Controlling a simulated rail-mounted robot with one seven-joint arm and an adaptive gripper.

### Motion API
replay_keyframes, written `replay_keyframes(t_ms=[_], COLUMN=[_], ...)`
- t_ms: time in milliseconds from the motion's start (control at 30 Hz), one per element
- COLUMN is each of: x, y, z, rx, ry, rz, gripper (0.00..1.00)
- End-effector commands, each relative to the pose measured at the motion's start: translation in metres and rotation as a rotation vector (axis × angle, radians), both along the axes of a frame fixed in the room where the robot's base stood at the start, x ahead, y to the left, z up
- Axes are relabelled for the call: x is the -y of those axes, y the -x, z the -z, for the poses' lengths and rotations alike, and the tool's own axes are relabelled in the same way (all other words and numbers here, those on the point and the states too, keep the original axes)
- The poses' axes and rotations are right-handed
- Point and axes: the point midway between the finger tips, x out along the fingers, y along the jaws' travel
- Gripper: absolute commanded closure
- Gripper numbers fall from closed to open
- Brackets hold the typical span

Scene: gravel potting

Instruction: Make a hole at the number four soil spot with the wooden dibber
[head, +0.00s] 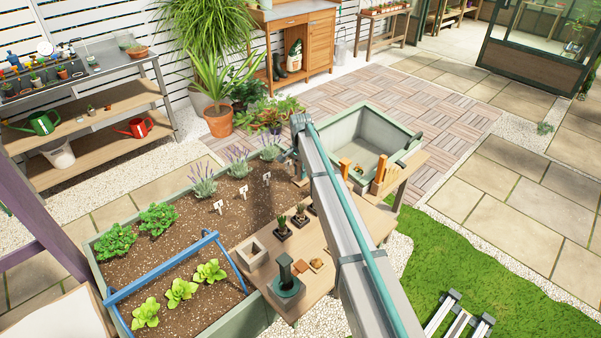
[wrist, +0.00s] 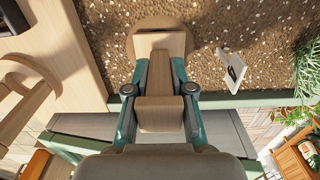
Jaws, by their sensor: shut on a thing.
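My gripper (wrist: 160,92) is shut on a light wooden block-shaped handle, which I take to be the wooden dibber (wrist: 160,115). In the head view, white markers (head: 243,190) stand in a row in the planter bed (head: 180,240); I cannot tell which is number four.
A grey-green basin (head: 362,140) stands behind. Lavender (head: 203,180) lines the bed's back edge; a blue bar (head: 160,267) crosses its front.

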Motion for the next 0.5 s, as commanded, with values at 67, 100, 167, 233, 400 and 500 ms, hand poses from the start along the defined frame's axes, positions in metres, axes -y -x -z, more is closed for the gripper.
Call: replay_keyframes(t_ms=[67, 100, 167, 233, 400, 500], x=[0.0, 0.0, 0.0, 0.0, 0.0, 0.0], y=[0.0, 0.0, 0.0, 0.0, 0.0, 0.0], z=[-0.008, -0.011, -0.016, -0.021, -0.033, -0.041], rx=[0.001, 0.001, 0.001, 0.001, 0.001, 0.001], ry=[-0.001, 0.0, 0.0, 0.0, 0.0, -0.001], rz=[0.0, 0.0, 0.0, 0.0, 0.0, 0.0], gripper=[1.0, 1.0, 1.0, 1.0, 1.0, 1.0])
